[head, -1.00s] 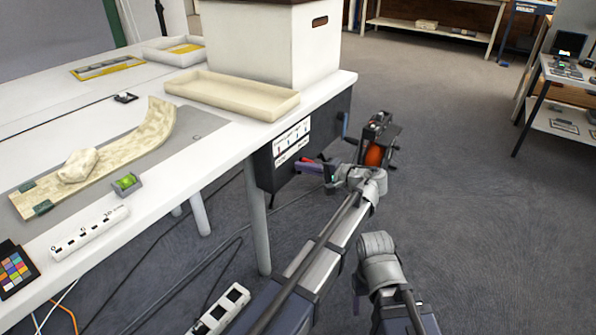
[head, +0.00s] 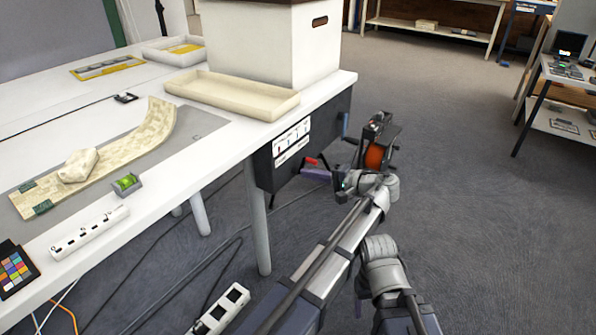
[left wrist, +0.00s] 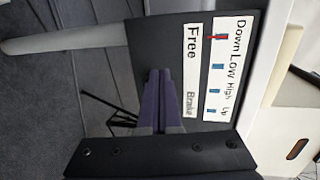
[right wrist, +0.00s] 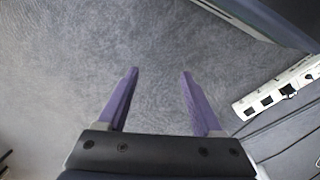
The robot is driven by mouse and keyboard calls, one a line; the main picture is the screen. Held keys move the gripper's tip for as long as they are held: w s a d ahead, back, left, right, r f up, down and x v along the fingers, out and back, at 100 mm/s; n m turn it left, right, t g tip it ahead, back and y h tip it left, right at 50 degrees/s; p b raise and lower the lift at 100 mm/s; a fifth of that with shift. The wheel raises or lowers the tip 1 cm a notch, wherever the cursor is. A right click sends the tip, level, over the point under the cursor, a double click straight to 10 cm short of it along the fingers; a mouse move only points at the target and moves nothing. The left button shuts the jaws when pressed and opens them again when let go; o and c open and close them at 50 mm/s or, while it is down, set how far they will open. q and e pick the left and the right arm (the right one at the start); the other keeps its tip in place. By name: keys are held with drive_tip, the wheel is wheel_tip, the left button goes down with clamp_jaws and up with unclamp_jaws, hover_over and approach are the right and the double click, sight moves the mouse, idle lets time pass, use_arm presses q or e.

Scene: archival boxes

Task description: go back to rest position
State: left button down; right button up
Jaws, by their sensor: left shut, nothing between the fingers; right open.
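My left gripper (head: 316,173) is shut and empty, beside the dark control panel (head: 265,165) on the table's end. The left wrist view shows its purple fingers (left wrist: 160,76) pressed together in front of the panel, whose labels (left wrist: 224,68) read "Down Low High Up" and "Free Brake". A red handle (head: 312,161) shows near the fingers in the head view; I cannot tell whether they touch it. My right gripper (right wrist: 158,76) is open and empty above the grey carpet in the right wrist view. It is hidden in the head view.
The white table (head: 228,138) holds a shallow cream tray (head: 232,94) and a large white box (head: 270,45). A reel with an orange drum (head: 374,157) stands beyond my left arm. A power strip (head: 222,308) and cables lie on the floor. Carpet at the right is clear.

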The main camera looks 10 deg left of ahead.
use_arm(q)
drive_tip(key=s+d, duration=0.1)
drive_tip(key=s+d+t, duration=0.1)
drive_tip(key=d, duration=0.1)
drive_tip(key=shift+d+m, duration=0.2)
drive_tip(key=shift+m, duration=0.2)
use_arm(e)
drive_tip(key=shift+w+a, duration=0.65)
drive_tip(key=shift+w, duration=0.25)
use_arm(q)
drive_tip(key=shift+a, duration=0.1)
drive_tip(key=w+a, duration=0.4)
drive_tip(key=a, duration=0.1)
drive_tip(key=shift+w+a, duration=0.3)
drive_tip(key=shift+w, duration=0.1)
drive_tip(key=shift+s, duration=0.35)
drive_tip(key=shift+a, duration=0.15)
use_arm(e)
drive_tip(key=shift+s+d, duration=0.25)
drive_tip(key=shift+s, duration=0.15)
drive_tip(key=shift+s+d, duration=0.1)
